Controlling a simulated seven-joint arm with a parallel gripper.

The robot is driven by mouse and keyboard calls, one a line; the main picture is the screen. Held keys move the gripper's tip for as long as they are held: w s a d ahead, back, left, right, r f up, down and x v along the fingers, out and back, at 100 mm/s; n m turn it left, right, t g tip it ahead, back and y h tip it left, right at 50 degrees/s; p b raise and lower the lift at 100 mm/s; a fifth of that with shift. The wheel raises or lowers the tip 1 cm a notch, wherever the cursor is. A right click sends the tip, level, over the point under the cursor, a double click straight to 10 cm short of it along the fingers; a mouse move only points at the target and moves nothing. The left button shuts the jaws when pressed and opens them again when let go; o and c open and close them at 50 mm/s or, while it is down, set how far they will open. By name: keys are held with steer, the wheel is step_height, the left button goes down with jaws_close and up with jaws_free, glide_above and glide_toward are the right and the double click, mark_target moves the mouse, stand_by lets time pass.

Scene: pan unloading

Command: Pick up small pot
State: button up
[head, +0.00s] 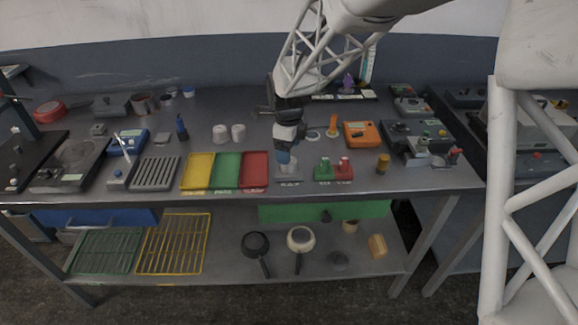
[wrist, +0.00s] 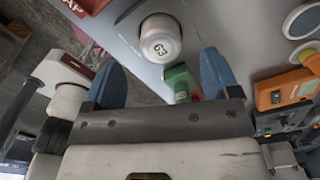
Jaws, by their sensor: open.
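My gripper (head: 285,155) is over the worktop, pointing down, its blue fingers apart.
Yellow, green and red trays (head: 228,171) lie left of my gripper. A green and red block pair (head: 333,171) stands close on the right, with an orange device (head: 361,134) behind. Pans, including a dark one (head: 256,245), lie on the lower shelf.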

steer(key=shift+f, duration=2.55)
steer(key=c, duration=1.1)
steer(key=shift+r, duration=0.1)
steer(key=shift+r, duration=0.75)
step_height(320, 180, up, 2)
steer(key=shift+r, duration=0.1)
steer(key=s+d, duration=0.1)
steer(key=s, duration=0.4)
steer(key=s+d, duration=0.1)
steer(key=s, duration=0.4)
steer(key=s+d+r, duration=0.1)
steer(key=s, duration=0.4)
steer(key=shift+s+d, duration=0.3)
